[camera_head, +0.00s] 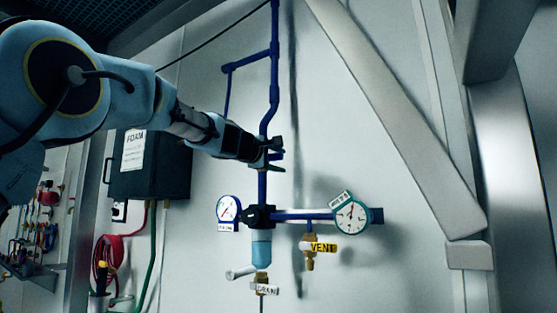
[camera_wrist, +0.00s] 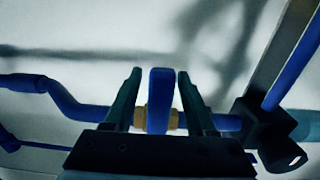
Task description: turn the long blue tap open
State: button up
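The long blue tap handle (camera_wrist: 160,98) stands upright in the wrist view, in front of a brass fitting (camera_wrist: 173,119) on the blue pipe. My gripper (camera_wrist: 158,76) is open around the handle, one finger on each side. A gap shows between the handle and each finger, so it is not clamped. In the head view my gripper (camera_head: 274,156) is at the vertical blue pipe (camera_head: 263,185), above the black filter block. The fingers mostly hide the handle there.
Below the gripper are a dark block with a blue filter bowl (camera_head: 261,250), a left gauge (camera_head: 228,209), a right gauge (camera_head: 351,217) and a VENT tag (camera_head: 323,247). A dark box (camera_head: 150,165) hangs at the left. A diagonal metal brace (camera_head: 400,115) stands at the right.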

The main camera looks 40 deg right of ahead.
grip_shut()
dwell(1.2)
